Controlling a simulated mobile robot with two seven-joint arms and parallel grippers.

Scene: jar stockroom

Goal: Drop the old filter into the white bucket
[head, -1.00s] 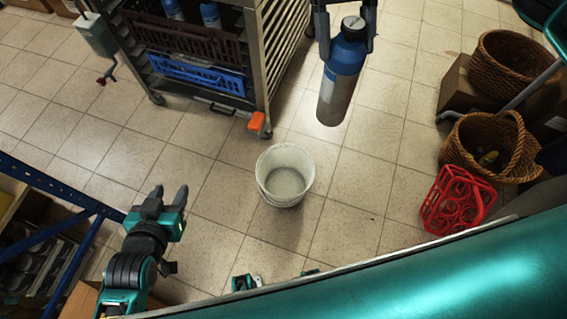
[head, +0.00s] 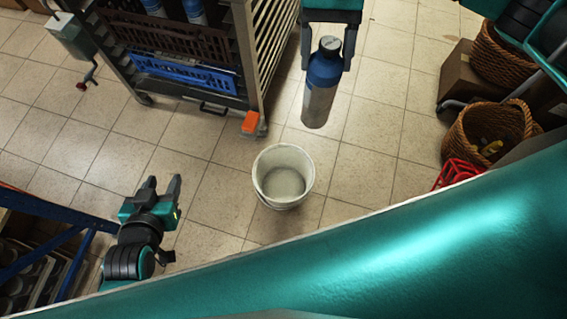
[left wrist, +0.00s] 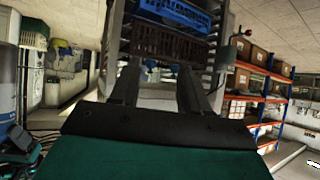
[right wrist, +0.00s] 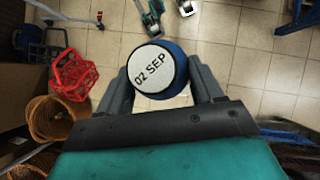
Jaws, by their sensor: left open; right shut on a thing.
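The filter (head: 319,100) is a cylinder with a blue upper part, a grey lower body and a pale round top. In the right wrist view its end (right wrist: 151,68) reads "02 SEP". My right gripper (head: 327,62) is shut on its blue upper part and holds it upright or nearly so, above the floor. The white bucket (head: 259,180) stands on the tiles, below and left of the filter in the head view; its visible inside looks empty. My left gripper (head: 162,187) is open and empty, left of the bucket. The bucket does not show clearly in the wrist views.
A rack cart (head: 245,60) with a blue crate (head: 185,75) stands behind the bucket. A wicker basket (head: 460,150) and a red carrier (right wrist: 78,77) are at the right. The tiles around the bucket are clear.

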